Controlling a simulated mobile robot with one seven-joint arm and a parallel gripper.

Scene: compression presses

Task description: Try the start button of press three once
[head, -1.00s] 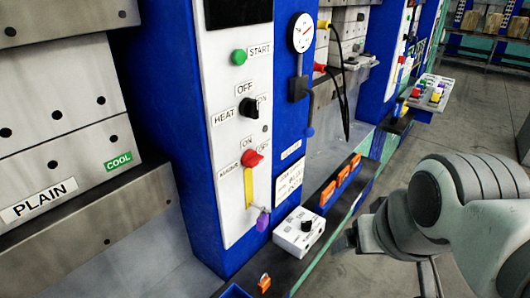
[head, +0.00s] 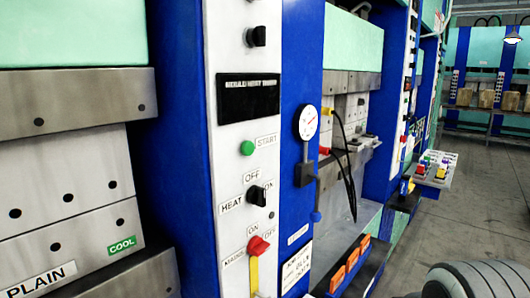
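A round green button (head: 247,148) sits on the white control panel (head: 232,185) of the nearest press, beside a START label (head: 266,141). Nothing touches it. No press number is readable, so I cannot tell if this is press three. Below the button are a black HEAT knob (head: 254,195) with an OFF label and a red main switch (head: 259,246) on a yellow strip. Above it is a dark display (head: 248,95). Only part of my arm shows at the bottom right; my gripper is out of view.
The press's metal plates, marked PLAIN and COOL (head: 122,243), stand at left. A gauge (head: 308,122) and black lever (head: 304,174) are on the blue column. Orange blocks (head: 353,258) lie on a low ledge. More presses stand behind. Grey floor (head: 470,215) is free at right.

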